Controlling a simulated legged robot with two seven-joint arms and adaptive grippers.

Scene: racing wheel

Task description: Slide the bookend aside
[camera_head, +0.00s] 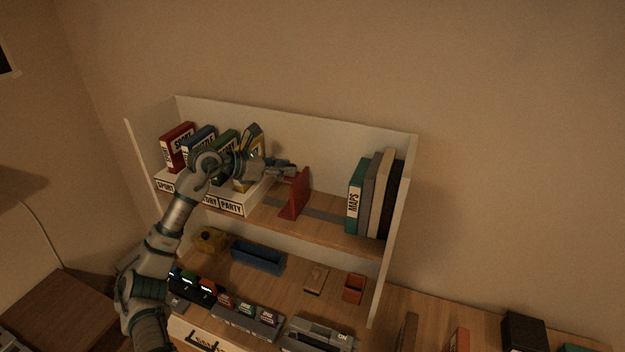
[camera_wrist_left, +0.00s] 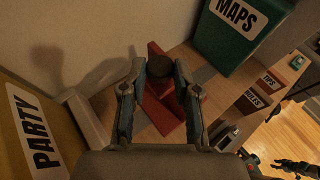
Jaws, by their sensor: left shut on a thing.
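The red bookend (camera_head: 296,195) stands on the upper shelf board, between the book boxes at left and the upright books at right. My left gripper (camera_head: 290,172) reaches it from the left, over the white box. In the left wrist view, the bookend (camera_wrist_left: 166,112) shows between the fingers of my left gripper (camera_wrist_left: 160,72). The fingers are shut on a dark round knob (camera_wrist_left: 159,67) at the bookend. A dark jointed part (camera_wrist_left: 297,168) at the lower right edge looks like my right gripper, but its fingers are too unclear to judge.
A white organizer box (camera_head: 232,206) marked PARTY holds several game books left of the bookend. The teal MAPS book (camera_head: 355,195) stands with several others at right. Bare shelf board (camera_head: 325,222) lies between bookend and MAPS. A blue tray (camera_head: 258,258) sits on the lower level.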

